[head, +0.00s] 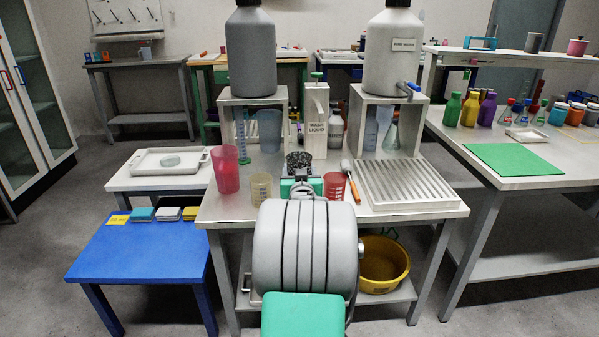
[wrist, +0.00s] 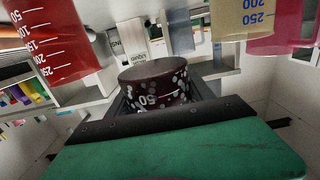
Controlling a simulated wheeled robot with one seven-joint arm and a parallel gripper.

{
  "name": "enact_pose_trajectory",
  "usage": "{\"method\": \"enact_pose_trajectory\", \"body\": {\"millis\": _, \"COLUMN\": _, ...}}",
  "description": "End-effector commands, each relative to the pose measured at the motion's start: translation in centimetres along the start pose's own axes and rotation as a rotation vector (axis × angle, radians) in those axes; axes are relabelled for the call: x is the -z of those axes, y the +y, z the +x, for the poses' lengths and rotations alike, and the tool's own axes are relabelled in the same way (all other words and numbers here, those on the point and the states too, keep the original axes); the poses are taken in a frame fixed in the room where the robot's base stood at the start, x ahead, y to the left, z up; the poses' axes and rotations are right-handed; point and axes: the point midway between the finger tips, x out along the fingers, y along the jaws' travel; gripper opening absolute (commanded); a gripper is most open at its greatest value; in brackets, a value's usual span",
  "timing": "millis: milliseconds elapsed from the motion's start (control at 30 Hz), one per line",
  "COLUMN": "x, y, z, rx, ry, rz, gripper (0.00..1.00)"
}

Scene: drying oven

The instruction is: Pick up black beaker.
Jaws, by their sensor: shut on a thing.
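The black beaker (head: 299,160) is dark and speckled. In the head view it shows just beyond my gripper (head: 301,186), over the middle of the grey table (head: 240,212). In the wrist view the black beaker (wrist: 155,84) has white markings and sits between the fingers of my gripper (wrist: 152,100), which is shut on it. My gripper and arm hide its lower part, so I cannot tell whether it touches the table.
A red beaker (head: 334,186) stands close on the right, with an orange-handled brush (head: 351,180) beside it. A beige beaker (head: 261,187) and a pink beaker (head: 225,169) stand on the left. A wash liquid bottle (head: 315,122) is behind. A slatted rack (head: 408,182) fills the right.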

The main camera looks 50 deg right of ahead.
Motion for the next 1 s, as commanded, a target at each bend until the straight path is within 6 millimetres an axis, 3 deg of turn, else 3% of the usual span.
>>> {"method": "enact_pose_trajectory", "body": {"millis": 200, "x": 1.4, "y": -0.4, "z": -3.2, "rx": 0.0, "ry": 0.001, "rz": 0.0, "gripper": 0.08}}
{"method": "enact_pose_trajectory", "body": {"millis": 500, "x": 2.6, "y": -0.7, "z": -6.4, "rx": 0.0, "ry": 0.002, "rz": 0.0, "gripper": 0.08}}
{"method": "enact_pose_trajectory", "body": {"millis": 733, "x": 3.4, "y": -0.8, "z": -7.6, "rx": 0.0, "ry": 0.003, "rz": 0.0, "gripper": 0.08}}
{"method": "enact_pose_trajectory", "body": {"millis": 1000, "x": 6.3, "y": -0.9, "z": -8.1, "rx": 0.0, "ry": 0.003, "rz": 0.0, "gripper": 0.08}}
